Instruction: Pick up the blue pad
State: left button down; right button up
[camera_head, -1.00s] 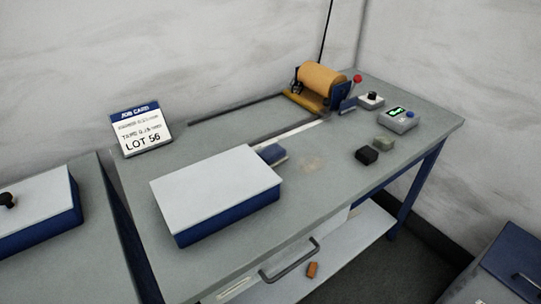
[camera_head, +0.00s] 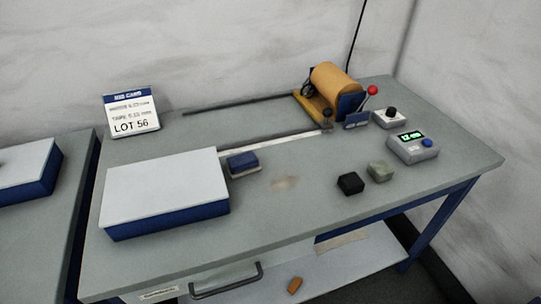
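The blue pad (camera_head: 243,162) is a small blue block with a paler base. It lies on the grey workbench (camera_head: 270,219), just right of the large white-topped blue box (camera_head: 160,187). It is close to the box's right side; I cannot tell whether they touch. Its top and front are in plain view. Neither of my grippers shows in the head view.
A black block (camera_head: 350,183) and a grey-green block (camera_head: 380,171) sit to the right. Behind are a copper roll on a stand (camera_head: 335,84), a switch box (camera_head: 390,117) and a meter (camera_head: 413,147). A job card (camera_head: 131,111) stands at the back left. The bench's front middle is clear.

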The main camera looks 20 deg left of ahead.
aim_at(239, 166)
jog(key=l+u, duration=0.25)
jog(key=u, duration=0.2)
jog(key=i+l+u, duration=0.1)
jog(key=l+u, duration=0.15)
jog(key=u, duration=0.2)
jog(key=l+u, duration=0.3)
jog(key=u, duration=0.15)
